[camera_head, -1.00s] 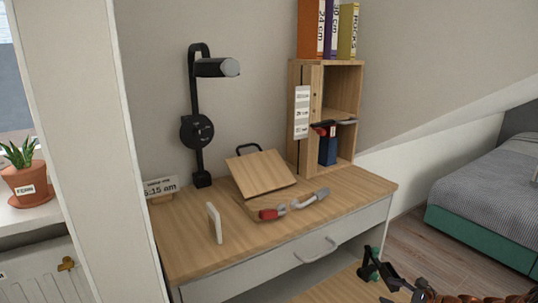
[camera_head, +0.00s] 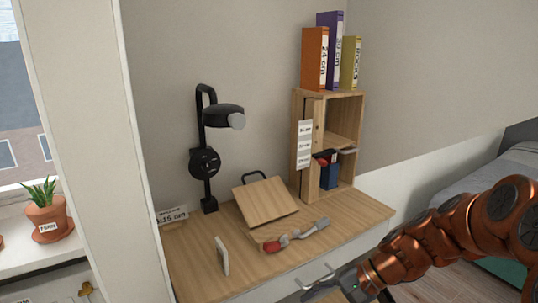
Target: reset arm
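My arm (camera_head: 455,233) is copper-coloured and reaches in from the right edge. My gripper (camera_head: 325,286) is at its end, low in the picture in front of the desk's drawer front. The gripper is dark and partly cut off by the bottom edge, so the state of its fingers is unclear. No object can be made out in it.
A bed (camera_head: 490,178) stands right.

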